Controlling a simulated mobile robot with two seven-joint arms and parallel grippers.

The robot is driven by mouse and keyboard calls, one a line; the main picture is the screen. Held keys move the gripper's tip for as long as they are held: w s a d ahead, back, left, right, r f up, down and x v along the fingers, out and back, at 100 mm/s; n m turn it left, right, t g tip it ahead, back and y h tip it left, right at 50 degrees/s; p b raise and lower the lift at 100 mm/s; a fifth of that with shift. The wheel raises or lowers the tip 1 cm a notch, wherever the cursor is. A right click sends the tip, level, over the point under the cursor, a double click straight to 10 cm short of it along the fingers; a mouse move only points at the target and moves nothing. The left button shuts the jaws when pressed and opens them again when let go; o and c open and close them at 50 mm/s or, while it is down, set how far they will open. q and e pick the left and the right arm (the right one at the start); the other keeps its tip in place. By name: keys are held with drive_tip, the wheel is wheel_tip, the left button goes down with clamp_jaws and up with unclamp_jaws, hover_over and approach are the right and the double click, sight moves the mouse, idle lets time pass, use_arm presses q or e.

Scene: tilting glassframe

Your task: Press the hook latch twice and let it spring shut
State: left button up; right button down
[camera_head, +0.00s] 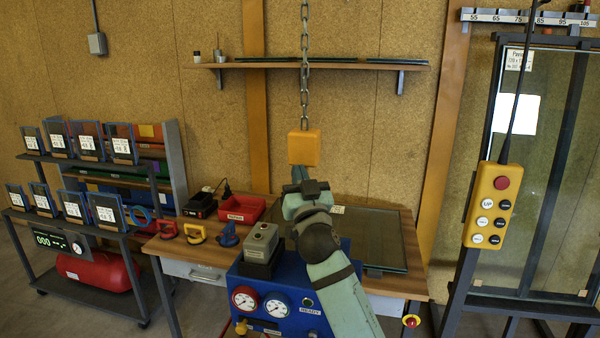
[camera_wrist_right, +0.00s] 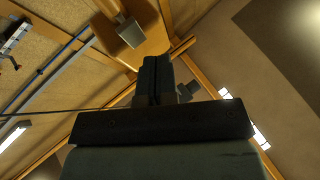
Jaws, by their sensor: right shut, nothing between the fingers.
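The orange hook block (camera_head: 304,147) hangs from a chain (camera_head: 305,62) above the workbench. My right gripper (camera_head: 300,174) is just below the block, pointing up, with its fingers shut and empty. In the right wrist view the shut fingers (camera_wrist_right: 155,64) point up towards an orange part (camera_wrist_right: 151,42) that looks like the block. A grey piece (camera_wrist_right: 130,32) shows in front of it. The hook and its latch are too small and covered to make out, so I cannot tell whether fingers and latch touch. My left gripper is not in view.
A yellow pendant control (camera_head: 488,205) hangs at right before a glass rack (camera_head: 540,180). The workbench (camera_head: 190,254) holds suction cups, a red bin (camera_head: 241,209) and a glass pane (camera_head: 370,238). A blue gauge unit (camera_head: 285,303) stands in front. A shelf (camera_head: 270,65) is on the wall.

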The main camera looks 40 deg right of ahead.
drive_tip(key=shift+w+d, duration=0.25)
drive_tip(key=shift+d, duration=0.1)
idle(0.5)
drive_tip(key=shift+a+f, duration=0.1)
drive_tip(key=shift+a, duration=0.05)
drive_tip(key=shift+s+a, duration=0.5)
idle(0.3)
drive_tip(key=s+a, duration=0.1)
drive_tip(key=a, duration=0.1)
drive_tip(key=s+a, duration=0.1)
drive_tip(key=s, duration=0.1)
drive_tip(key=shift+s+a+r, duration=0.1)
drive_tip(key=shift+a+r, duration=0.25)
drive_tip(key=shift+d, duration=0.1)
idle(2.4)
